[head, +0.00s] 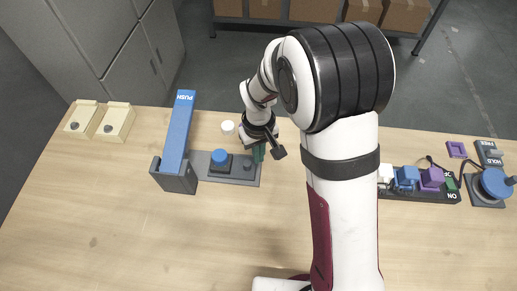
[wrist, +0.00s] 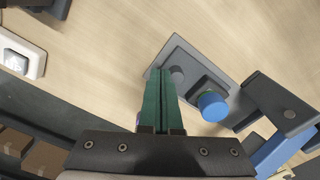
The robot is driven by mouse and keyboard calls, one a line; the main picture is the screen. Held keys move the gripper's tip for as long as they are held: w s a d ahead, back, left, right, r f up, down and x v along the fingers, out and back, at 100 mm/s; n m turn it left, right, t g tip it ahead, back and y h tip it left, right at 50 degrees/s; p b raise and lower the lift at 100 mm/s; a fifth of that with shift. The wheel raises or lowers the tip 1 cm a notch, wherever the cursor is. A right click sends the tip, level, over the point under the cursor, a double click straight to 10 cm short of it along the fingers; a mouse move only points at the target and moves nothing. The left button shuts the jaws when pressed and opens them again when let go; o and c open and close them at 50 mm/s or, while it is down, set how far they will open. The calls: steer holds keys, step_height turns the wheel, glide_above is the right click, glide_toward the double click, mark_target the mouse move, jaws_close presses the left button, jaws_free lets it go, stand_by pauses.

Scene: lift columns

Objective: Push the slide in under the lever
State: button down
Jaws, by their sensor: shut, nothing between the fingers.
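The slide (head: 220,163), a dark block with a round blue cap, sits on a flat grey plate (head: 228,178). It also shows in the wrist view (wrist: 211,104). The blue lever (head: 177,125), marked PUSH, slopes up and away from a grey bracket (head: 175,179) at the plate's left end. The slide is to the right of the bracket, apart from it. My gripper (head: 259,154), with green fingers, is shut and empty at the plate's right end. In the wrist view its fingertips (wrist: 161,72) are close to a small grey stud (wrist: 177,74) on the plate; contact cannot be told.
A white round piece (head: 228,127) lies behind the plate. Two cream blocks with dark buttons (head: 115,121) stand at the back left. A dark strip with coloured blocks (head: 420,190) and a blue dial (head: 494,184) are at the right. The front left table is clear.

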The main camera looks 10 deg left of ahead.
mark_target(220, 155)
steer(key=shift+f, duration=1.95)
steer(key=shift+a, duration=5.35)
steer(key=shift+d, duration=0.25)
steer(key=shift+r, duration=3)
